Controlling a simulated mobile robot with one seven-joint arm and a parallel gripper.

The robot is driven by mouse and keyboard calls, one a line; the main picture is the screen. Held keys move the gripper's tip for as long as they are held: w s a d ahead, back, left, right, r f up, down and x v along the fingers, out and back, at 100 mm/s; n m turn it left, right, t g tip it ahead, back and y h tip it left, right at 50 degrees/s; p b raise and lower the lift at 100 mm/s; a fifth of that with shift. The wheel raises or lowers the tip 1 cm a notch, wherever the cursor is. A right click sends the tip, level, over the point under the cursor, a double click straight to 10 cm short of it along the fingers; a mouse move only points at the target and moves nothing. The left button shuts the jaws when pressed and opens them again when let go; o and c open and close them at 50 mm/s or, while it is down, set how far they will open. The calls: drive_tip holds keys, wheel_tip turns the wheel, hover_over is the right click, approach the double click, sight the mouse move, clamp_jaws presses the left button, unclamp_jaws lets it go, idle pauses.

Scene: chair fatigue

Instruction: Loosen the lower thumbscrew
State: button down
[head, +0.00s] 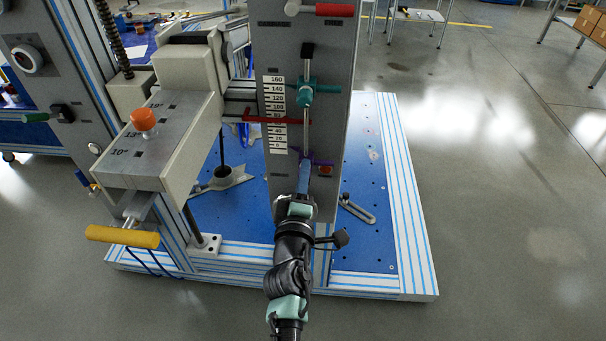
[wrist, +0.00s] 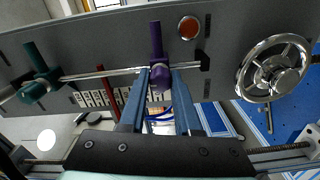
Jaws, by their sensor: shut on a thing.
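The lower thumbscrew is purple (head: 321,161) and sits low on the vertical rod of the grey panel, beside the scale. In the wrist view the purple thumbscrew (wrist: 158,76) has its round knob between the two blue fingers and a bar sticking out from it. My gripper (head: 305,166) reaches up to it from below, and its fingers (wrist: 159,85) are shut on the knob. The upper thumbscrew is teal (head: 306,91), higher on the same rod, and also shows at left in the wrist view (wrist: 38,84). My gripper and arm hide the panel's lower end in the head view.
A red pointer (head: 270,119) crosses the scale (head: 276,115). A round orange-red button (wrist: 189,27) and a chrome handwheel (wrist: 273,68) are close to my fingers on the panel. A yellow handle (head: 122,236) sticks out at left. Open floor lies to the right.

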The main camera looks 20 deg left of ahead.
idle(0.5)
drive_tip(key=c, duration=0.6)
unclamp_jaws()
drive_tip(key=p+v, duration=0.3)
drive_tip(key=v, duration=1)
